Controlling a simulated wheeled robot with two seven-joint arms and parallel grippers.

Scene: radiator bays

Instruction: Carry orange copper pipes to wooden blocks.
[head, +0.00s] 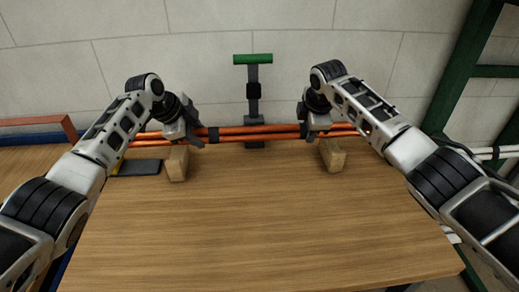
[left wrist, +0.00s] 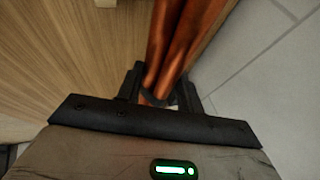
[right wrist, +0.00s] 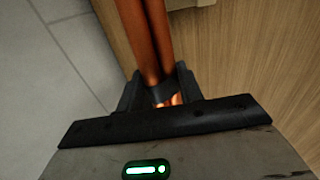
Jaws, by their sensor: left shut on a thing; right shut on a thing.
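A bundle of orange copper pipes (head: 255,133) runs left to right along the far side of the table. My left gripper (head: 187,137) is shut around its left part, and my right gripper (head: 314,131) is shut around its right part. The pipes show between the fingers in the left wrist view (left wrist: 178,40) and the right wrist view (right wrist: 146,45). Two wooden blocks stand on the table, the left block (head: 177,164) and the right block (head: 332,156), just below the grippers in the head view. I cannot tell whether the pipes touch them.
A dark stand with a green crossbar (head: 253,59) rises behind the pipes at mid-table. A black and yellow item (head: 138,167) lies left of the left block. Green frame posts (head: 462,65) and white pipes (head: 490,151) are at right. The wooden table (head: 255,225) is clear in front.

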